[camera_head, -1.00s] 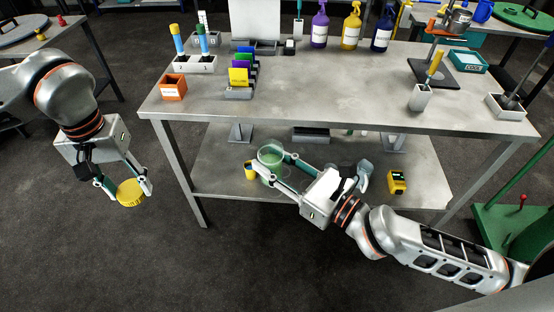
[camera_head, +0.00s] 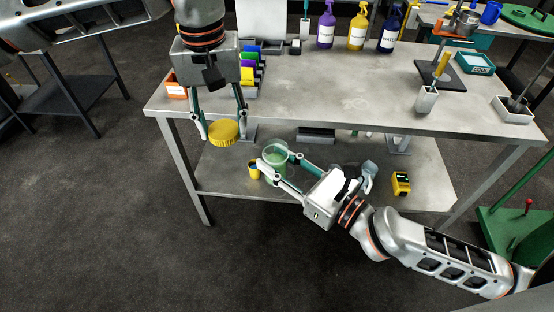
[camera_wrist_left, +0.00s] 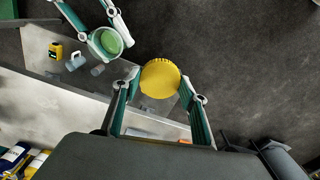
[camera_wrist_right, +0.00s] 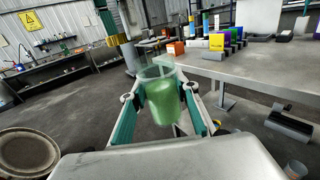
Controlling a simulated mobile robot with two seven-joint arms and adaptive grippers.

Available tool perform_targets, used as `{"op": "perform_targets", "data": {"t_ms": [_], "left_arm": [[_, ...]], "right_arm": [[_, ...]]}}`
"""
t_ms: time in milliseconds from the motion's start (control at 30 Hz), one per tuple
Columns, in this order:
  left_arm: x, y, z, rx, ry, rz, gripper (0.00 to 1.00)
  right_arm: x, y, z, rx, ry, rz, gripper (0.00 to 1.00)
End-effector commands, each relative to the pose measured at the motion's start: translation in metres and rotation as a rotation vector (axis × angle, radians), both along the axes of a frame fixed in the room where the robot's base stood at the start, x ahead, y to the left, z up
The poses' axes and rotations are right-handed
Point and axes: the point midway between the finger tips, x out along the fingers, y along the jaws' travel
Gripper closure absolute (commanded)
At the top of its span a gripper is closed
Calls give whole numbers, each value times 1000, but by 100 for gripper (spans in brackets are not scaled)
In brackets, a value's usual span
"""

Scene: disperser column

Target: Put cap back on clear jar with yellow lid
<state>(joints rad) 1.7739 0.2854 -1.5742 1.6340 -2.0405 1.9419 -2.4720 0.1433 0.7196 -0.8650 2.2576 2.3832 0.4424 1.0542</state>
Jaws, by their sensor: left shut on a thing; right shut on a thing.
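The yellow lid (camera_head: 224,133) is held in my left gripper (camera_head: 222,132), shut on its sides, in front of the table's front edge. The lid also fills the space between the fingers in the left wrist view (camera_wrist_left: 160,78). The clear jar (camera_head: 274,160) with green contents is held upright in my right gripper (camera_head: 277,165), shut around its sides. Its top is open in the right wrist view (camera_wrist_right: 160,92). The lid is left of the jar and apart from it. In the left wrist view the jar (camera_wrist_left: 106,42) is up and left of the lid.
The steel table (camera_head: 330,92) has a lower shelf (camera_head: 425,165) behind the jar. A small yellow cup (camera_head: 254,170) and a yellow device (camera_head: 401,184) are on the lower level. Spray bottles (camera_head: 326,27) and bins stand on the tabletop. The floor in front is clear.

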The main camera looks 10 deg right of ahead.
Motion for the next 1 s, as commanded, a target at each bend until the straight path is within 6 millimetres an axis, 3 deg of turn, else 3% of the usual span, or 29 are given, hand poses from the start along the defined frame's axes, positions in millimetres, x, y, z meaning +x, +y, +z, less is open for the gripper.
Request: {"op": "perform_targets", "data": {"t_ms": [33,200,400,1000], "left_arm": [[-3,-19,8,1,-1,-9,66],[-16,-64,27,5,5,-21,66],[-28,-93,39,8,10,-28,66],[-31,-99,34,8,14,-29,66]], "right_arm": [[0,0,0,1,-1,0,100],[0,0,0,1,-1,0,100],[0,0,0,1,-1,0,100],[0,0,0,1,-1,0,100]]}}
